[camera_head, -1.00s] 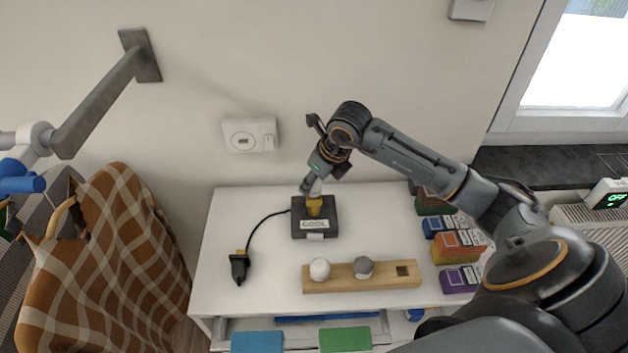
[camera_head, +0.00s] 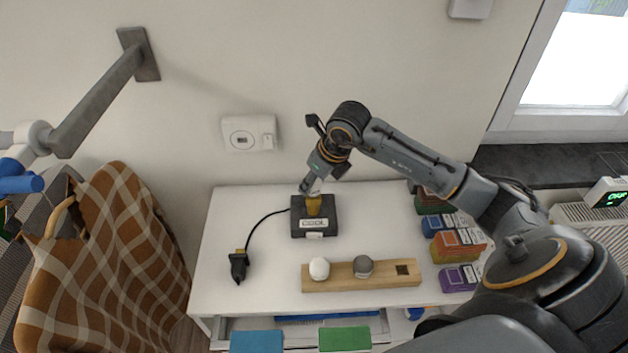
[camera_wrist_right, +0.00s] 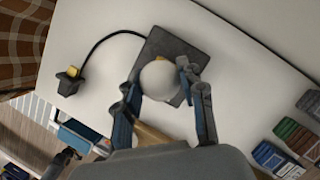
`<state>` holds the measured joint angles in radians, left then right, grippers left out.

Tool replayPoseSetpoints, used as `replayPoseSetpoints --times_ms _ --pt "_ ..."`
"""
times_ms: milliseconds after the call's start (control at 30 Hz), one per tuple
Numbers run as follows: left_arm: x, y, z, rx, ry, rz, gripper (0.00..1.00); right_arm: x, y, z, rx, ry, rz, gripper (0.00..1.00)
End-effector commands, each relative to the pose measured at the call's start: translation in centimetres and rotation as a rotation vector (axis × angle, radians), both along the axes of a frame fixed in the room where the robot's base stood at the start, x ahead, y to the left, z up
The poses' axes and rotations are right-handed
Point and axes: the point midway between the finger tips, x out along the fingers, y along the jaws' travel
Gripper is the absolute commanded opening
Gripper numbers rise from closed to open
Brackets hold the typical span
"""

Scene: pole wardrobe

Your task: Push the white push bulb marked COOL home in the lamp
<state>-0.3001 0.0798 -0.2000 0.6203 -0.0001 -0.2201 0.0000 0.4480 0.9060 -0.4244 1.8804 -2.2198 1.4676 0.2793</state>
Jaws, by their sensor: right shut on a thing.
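The lamp (camera_head: 300,229) is a dark square base on the white table, with a yellow socket (camera_head: 313,206) on top and a front label reading COOL. My right gripper (camera_head: 312,191) is directly over the socket and reaches down to it. In the right wrist view, my right gripper (camera_wrist_right: 163,95) is shut on a round white bulb (camera_wrist_right: 160,80), with one finger on each side. The bulb is over the lamp base (camera_wrist_right: 170,45) and hides the socket there. I cannot tell how deep the bulb sits. No marking on it is readable.
A wooden block (camera_head: 340,284) at the front holds a white bulb (camera_head: 319,268) and a grey bulb (camera_head: 363,266), beside an empty square hole. Coloured boxes (camera_head: 459,246) stand right.

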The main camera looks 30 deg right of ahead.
Motion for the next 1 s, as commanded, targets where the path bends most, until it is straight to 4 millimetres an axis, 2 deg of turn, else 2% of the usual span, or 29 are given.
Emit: replayPoseSetpoints --times_ms 67,100,433,567,800,967,1000 --pt "-0.01 -0.01 0.0 0.0 0.0 0.0 0.65 0.03 0.1 0.05 0.002 -0.002 0.002 0.32" --pt "-0.01 -0.01 0.0 0.0 0.0 0.0 0.65 0.05 0.1 0.06 0.002 -0.003 0.002 0.37" --pt "-0.01 -0.01 0.01 0.0 0.0 0.0 0.65 0.11 0.07 0.17 0.002 -0.006 0.0 0.38" --pt "-0.02 -0.01 0.01 0.0 0.0 0.0 0.65 0.11 0.05 0.18 0.002 -0.006 0.0 0.65" --pt "-0.02 -0.01 0.01 0.0 0.0 0.0 0.65 0.1 0.0 0.16 0.001 -0.005 0.0 0.67" --pt "-0.01 -0.01 0.01 0.0 0.0 0.0 0.65 0.09 -0.01 0.13 0.0 -0.004 0.0 0.99" --pt "-0.01 -0.01 0.01 0.0 0.0 0.0 0.65 0.09 -0.02 0.13 0.0 -0.004 0.0 1.0"
